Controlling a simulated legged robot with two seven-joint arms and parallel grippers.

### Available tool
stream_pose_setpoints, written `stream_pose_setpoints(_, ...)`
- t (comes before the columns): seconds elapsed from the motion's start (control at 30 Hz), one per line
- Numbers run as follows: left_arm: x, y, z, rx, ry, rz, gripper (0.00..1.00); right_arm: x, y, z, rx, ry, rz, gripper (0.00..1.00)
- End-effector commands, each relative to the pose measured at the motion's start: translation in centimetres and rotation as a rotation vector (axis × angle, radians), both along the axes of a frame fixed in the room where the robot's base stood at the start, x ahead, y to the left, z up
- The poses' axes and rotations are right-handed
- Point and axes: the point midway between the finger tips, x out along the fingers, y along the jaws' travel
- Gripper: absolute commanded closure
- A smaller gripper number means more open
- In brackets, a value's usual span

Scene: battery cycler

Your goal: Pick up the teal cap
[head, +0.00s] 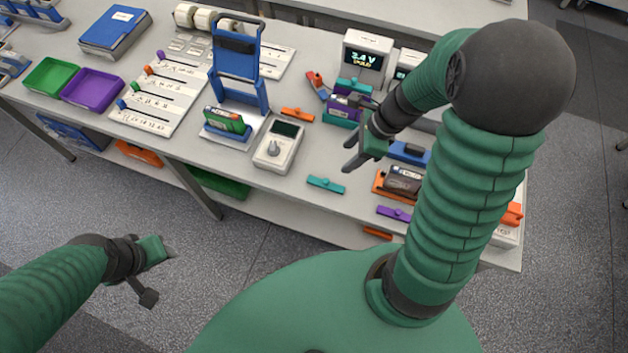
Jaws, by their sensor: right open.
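A teal cap (326,184), a flat bar with a small raised knob, lies on the grey table near its front edge. My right gripper (350,154) is open and empty above the table, up and to the right of this cap in the head view and apart from it. My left gripper (161,274) is open and empty, away from the table at the lower left. Another teal bar-shaped piece (354,86) sits on a purple and dark device at the back, partly hidden by my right arm.
A white meter with a dial (278,147) stands left of the teal cap. An orange cap (298,114) lies behind it, a purple cap (394,214) to the right. A battery in an orange holder (401,182) stands right of my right gripper. A blue press (238,65) rises behind.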

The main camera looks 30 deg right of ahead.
Motion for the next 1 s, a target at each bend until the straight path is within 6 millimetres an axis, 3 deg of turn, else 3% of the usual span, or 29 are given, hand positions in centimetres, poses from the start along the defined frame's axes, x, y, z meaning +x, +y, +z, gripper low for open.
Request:
stream_pose_setpoints(0.1, 0.0, 0.0, -1.0, 0.0, 0.0, 0.0, 0.55, 0.5, 1.0, -3.4, 0.003, 0.006, 0.004, 0.48)
stream_pose_setpoints(0.3, 0.0, 0.0, -2.2, 0.0, 0.0, 0.0, 0.55, 1.7, 2.5, -7.9, 0.0, 0.005, 0.005, 0.48)
stream_pose_setpoints(0.53, 0.0, 0.0, -2.7, 0.0, 0.0, 0.0, 0.55, 2.0, 3.5, -10.3, -0.002, 0.003, 0.007, 0.48)
stream_pose_setpoints(0.73, 0.0, 0.0, -3.7, 0.0, 0.0, 0.0, 0.55, 2.5, 4.9, -13.6, -0.001, 0.003, 0.006, 0.48)
stream_pose_setpoints(1.0, 0.0, 0.0, -3.7, 0.0, 0.0, 0.0, 0.55, 2.7, 5.1, -14.0, -0.003, 0.001, 0.007, 0.48)
